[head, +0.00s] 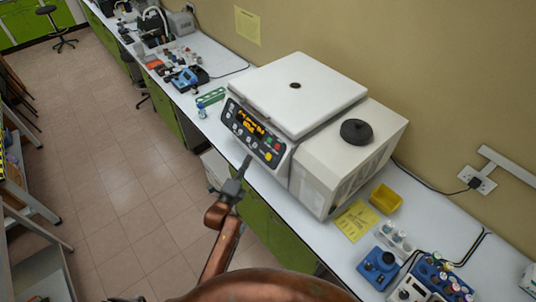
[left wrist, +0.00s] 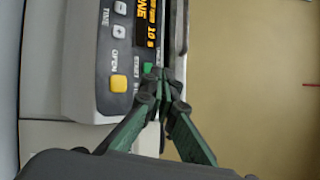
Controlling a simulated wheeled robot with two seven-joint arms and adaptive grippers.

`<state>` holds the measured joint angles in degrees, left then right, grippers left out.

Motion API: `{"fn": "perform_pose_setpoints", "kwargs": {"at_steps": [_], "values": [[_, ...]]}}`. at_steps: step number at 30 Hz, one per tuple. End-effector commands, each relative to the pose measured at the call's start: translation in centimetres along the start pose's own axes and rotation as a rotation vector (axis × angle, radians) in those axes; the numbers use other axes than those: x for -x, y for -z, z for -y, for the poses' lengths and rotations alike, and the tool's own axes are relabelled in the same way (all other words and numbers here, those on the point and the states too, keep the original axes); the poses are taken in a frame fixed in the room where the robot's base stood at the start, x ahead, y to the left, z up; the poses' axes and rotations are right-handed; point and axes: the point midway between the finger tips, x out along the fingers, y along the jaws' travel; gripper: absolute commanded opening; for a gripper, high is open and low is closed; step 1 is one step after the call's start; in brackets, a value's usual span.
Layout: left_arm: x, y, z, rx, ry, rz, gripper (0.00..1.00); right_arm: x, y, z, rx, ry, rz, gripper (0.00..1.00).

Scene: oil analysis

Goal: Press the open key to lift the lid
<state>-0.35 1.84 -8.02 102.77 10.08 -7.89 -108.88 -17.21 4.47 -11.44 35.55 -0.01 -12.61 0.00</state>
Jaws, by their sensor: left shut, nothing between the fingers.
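The centrifuge (head: 340,165) stands on the bench with its flat white lid (head: 325,90) down. Its front panel (head: 250,130) has a lit orange display and several keys. The yellow open key (head: 268,156) is at the panel's lower right. In the left wrist view the open key (left wrist: 118,82) is labelled OPEN and is uncovered. My left gripper (head: 246,161) is shut and empty, in front of the panel, left of the open key. In the wrist view its fingertips (left wrist: 164,78) overlap the panel near a green key (left wrist: 148,68); contact cannot be told. My right gripper is not in view.
A black knob (head: 355,132) sits on the centrifuge's right housing. A yellow sheet (head: 355,220), a yellow box (head: 385,198) and a blue device (head: 378,268) lie to the right. A green rack (head: 210,97) is to the left. The floor in front is clear.

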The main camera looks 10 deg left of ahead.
Motion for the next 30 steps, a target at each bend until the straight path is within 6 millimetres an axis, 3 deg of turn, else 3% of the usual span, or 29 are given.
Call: {"fn": "perform_pose_setpoints", "kwargs": {"at_steps": [14, 30], "values": [[-0.4, 0.3, -0.2, -0.001, 0.003, 0.001, 0.0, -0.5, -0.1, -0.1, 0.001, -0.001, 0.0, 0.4], [-5.0, 3.7, -3.9, -0.001, 0.001, 0.0, 0.0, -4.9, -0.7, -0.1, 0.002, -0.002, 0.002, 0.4]]}}
